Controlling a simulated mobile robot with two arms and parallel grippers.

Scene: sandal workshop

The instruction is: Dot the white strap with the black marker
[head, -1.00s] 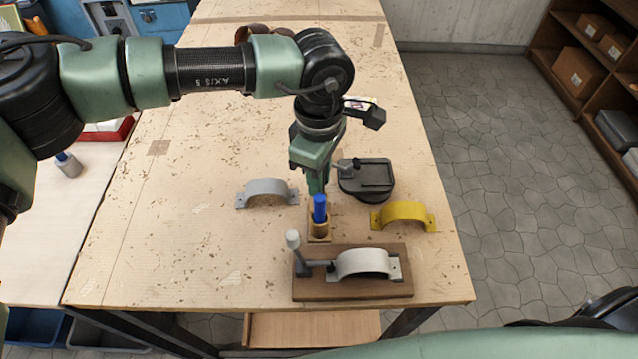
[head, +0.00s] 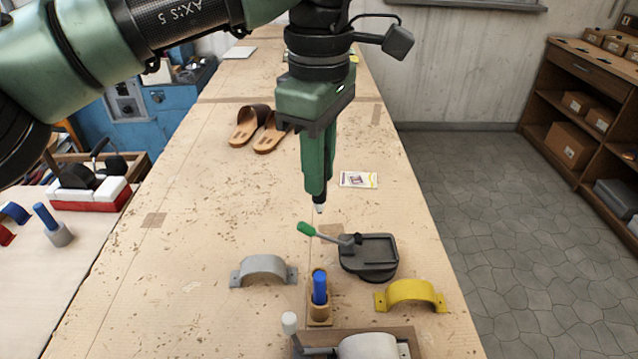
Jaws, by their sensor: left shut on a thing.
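My left gripper (head: 318,190) points down, high above the table and beyond the strap. It is shut on a slim dark item with a pale tip, the black marker (head: 320,204) by its look; the fingers hide most of it. A blue marker (head: 320,287) stands upright in a tan holder (head: 320,311) beyond the strap. My right gripper is not in view.
A grey strap (head: 263,269) lies left of the holder and a yellow strap (head: 411,292) right of it. A dark fixture (head: 368,262) with a green handle (head: 307,229) sits behind. Sandals (head: 262,128) and a card (head: 358,180) lie farther back. The table's left middle is clear.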

